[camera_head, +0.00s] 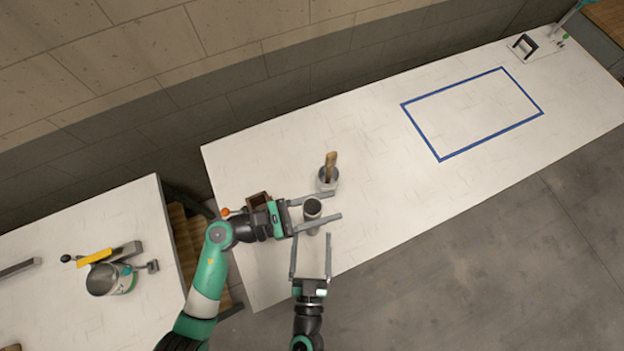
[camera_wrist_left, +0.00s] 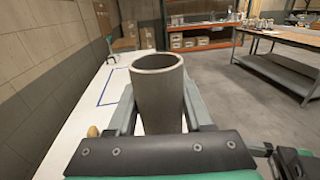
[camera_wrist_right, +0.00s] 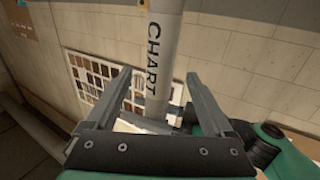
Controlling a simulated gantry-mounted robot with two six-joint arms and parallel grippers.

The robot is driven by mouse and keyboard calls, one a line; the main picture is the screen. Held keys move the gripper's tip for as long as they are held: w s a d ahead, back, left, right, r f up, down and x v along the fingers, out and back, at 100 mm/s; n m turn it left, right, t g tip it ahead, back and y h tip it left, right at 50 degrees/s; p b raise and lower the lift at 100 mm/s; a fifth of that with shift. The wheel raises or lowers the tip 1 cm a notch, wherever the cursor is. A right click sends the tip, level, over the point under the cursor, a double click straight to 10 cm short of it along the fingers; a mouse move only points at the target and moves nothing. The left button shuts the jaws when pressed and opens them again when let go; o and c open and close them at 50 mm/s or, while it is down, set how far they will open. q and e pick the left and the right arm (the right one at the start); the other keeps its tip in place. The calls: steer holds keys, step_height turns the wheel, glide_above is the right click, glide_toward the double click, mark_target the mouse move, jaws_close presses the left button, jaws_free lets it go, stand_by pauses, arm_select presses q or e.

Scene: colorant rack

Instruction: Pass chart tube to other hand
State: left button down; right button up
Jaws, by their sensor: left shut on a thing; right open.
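The chart tube (camera_head: 312,208) is a grey, hollow-topped cylinder standing about upright. My left gripper (camera_head: 337,205) is shut on it, with one finger on either side. In the left wrist view the tube (camera_wrist_left: 158,95) rises between the fingers with its open rim up. My right gripper (camera_head: 311,235) is open, below the tube in the head view, with its fingers pointing at it. In the right wrist view the tube (camera_wrist_right: 163,50), lettered CHART, lines up between the open fingers. Both fingers look clear of it; I cannot tell whether it lies between the tips or just beyond.
A cup with a brush (camera_head: 327,178) stands close above the left gripper. A brown box (camera_head: 257,200) is partly behind the left wrist. The white bench (camera_head: 380,190) is clear to the right, up to a blue taped rectangle (camera_head: 438,159). A can (camera_head: 101,281) stands on another table.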

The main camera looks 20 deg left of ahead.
steer(key=x, duration=0.5)
steer(key=shift+w+a, duration=0.1)
steer(key=shift+w, duration=0.3)
steer(key=shift+c, duration=0.4)
jaws_close()
arm_select(q)
steer(key=shift+c, duration=1.1)
jaws_free()
steer(key=v, duration=1.2)
